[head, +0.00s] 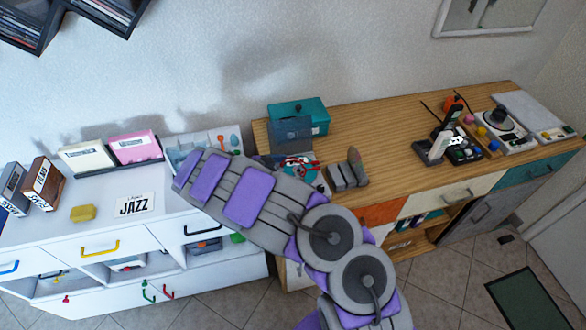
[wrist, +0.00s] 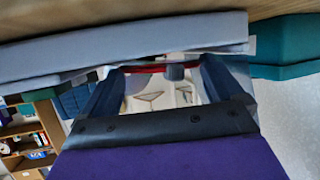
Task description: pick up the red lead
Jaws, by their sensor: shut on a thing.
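In the wrist view, my gripper (wrist: 166,74) has two dark blue fingers shut on the red lead (wrist: 145,69). The lead shows as a thin red strip across the fingertips, beside a small grey cylindrical part. In the head view, red lead (head: 298,163) shows on a small pale device at the left end of the wooden top, just past my purple and grey arm. My gripper cannot be clearly made out there. Both ends of the lead are hidden or too small to follow.
A teal box (head: 312,112) stands behind the device. Grey blocks (head: 347,175) stand to its right. A white cabinet (head: 50,228) with a yellow block (head: 83,213) and a JAZZ card (head: 135,204) is at left. The middle of the wooden top (head: 385,135) is clear.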

